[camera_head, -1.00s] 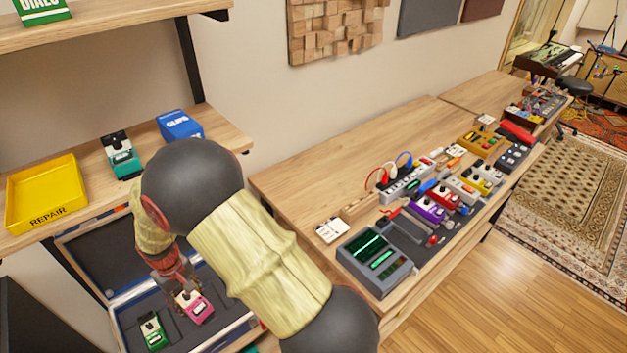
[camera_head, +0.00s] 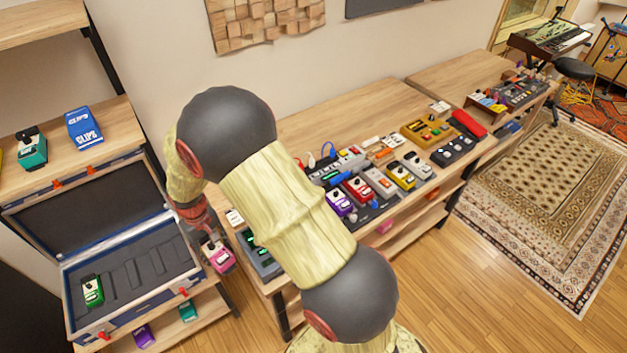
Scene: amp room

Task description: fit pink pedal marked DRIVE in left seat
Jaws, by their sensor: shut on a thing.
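The pink pedal (camera_head: 221,258) hangs below my gripper (camera_head: 207,240), which is shut on it. It is in the air just right of the open case and left of the bench with the pedalboard. My arm hides the upper part of the grip. The pedal's lettering is too small to read. The pedalboard (camera_head: 372,203) on the bench holds a purple, a red, a grey and a yellow pedal. My arm covers its left part, so I cannot make out the left seat.
The open case (camera_head: 150,297) has a green pedal (camera_head: 92,290) in it and several empty slots. A teal pedal (camera_head: 32,149) and a blue CLIPS box (camera_head: 83,128) sit on the shelf. A device with a green screen (camera_head: 257,255) stands at the bench's near end, partly hidden.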

